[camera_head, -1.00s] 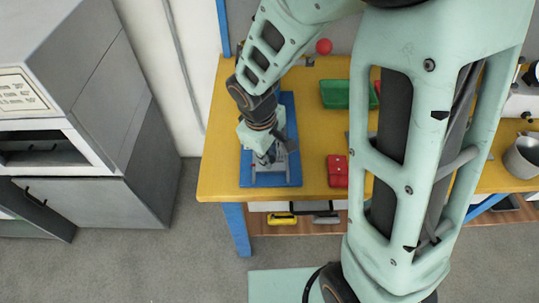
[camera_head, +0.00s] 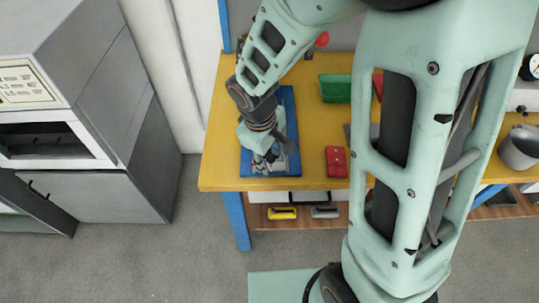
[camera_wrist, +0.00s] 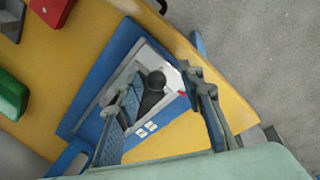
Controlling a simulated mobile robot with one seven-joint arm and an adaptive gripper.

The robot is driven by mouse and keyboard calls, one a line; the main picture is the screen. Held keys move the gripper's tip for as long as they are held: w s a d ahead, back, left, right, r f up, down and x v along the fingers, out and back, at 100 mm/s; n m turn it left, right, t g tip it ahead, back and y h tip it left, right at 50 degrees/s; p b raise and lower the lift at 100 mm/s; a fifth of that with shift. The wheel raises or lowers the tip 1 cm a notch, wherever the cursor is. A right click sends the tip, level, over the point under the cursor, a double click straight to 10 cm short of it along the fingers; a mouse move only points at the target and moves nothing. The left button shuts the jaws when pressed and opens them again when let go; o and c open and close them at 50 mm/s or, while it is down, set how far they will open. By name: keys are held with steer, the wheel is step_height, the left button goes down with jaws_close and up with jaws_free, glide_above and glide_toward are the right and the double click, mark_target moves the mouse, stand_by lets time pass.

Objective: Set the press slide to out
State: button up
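A blue board (camera_head: 291,110) lies on the yellow table and carries a light grey fixture, probably the press slide, mostly hidden under my arm in the head view. In the wrist view the blue board (camera_wrist: 118,48) shows with the light grey fixture (camera_wrist: 176,60), a dark round-headed knob (camera_wrist: 156,80) and small white labels. My gripper (camera_wrist: 163,84) is open, its two fingers apart on either side of the knob. Whether a finger touches the knob cannot be told. In the head view my gripper (camera_head: 267,160) is over the front part of the board.
A red box (camera_head: 336,161) and a green bin (camera_head: 334,88) stand right of the board on the yellow table (camera_head: 316,122). A grey machine (camera_head: 95,110) stands left. A shelf under the table holds a yellow item (camera_head: 282,213). A grey pot (camera_head: 520,148) is at far right.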

step_height(320, 180, up, 7)
steer(key=s, duration=0.1)
steer(key=shift+a+r, duration=0.15)
steer(key=shift+a, duration=0.25)
stand_by(0.3)
